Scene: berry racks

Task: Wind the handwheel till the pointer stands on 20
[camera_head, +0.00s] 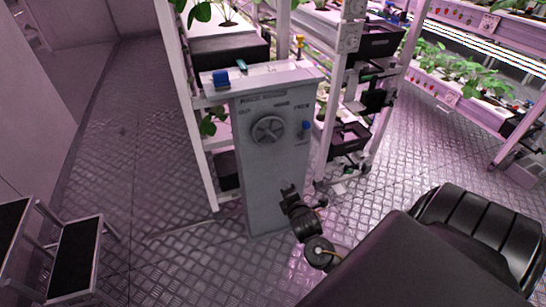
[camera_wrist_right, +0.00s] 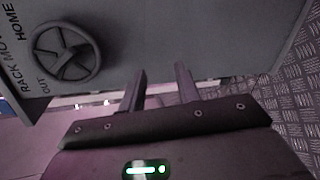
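The handwheel (camera_head: 268,130) is a dark spoked wheel on the upper front of a grey cabinet (camera_head: 270,185). It also shows at the upper left of the right wrist view (camera_wrist_right: 66,52). Lettering stands around it, with OUT and HOME legible in the wrist view; I cannot make out a pointer or the number 20. My right gripper (camera_head: 289,190) is in front of the cabinet, well below the wheel and apart from it. In the wrist view its two fingers (camera_wrist_right: 162,84) are spread with nothing between them. My left gripper is not in view.
A blue knob (camera_head: 306,125) sits right of the wheel. Plant racks (camera_head: 340,60) stand behind. A step stool (camera_head: 76,260) is at lower left. The left floor is clear.

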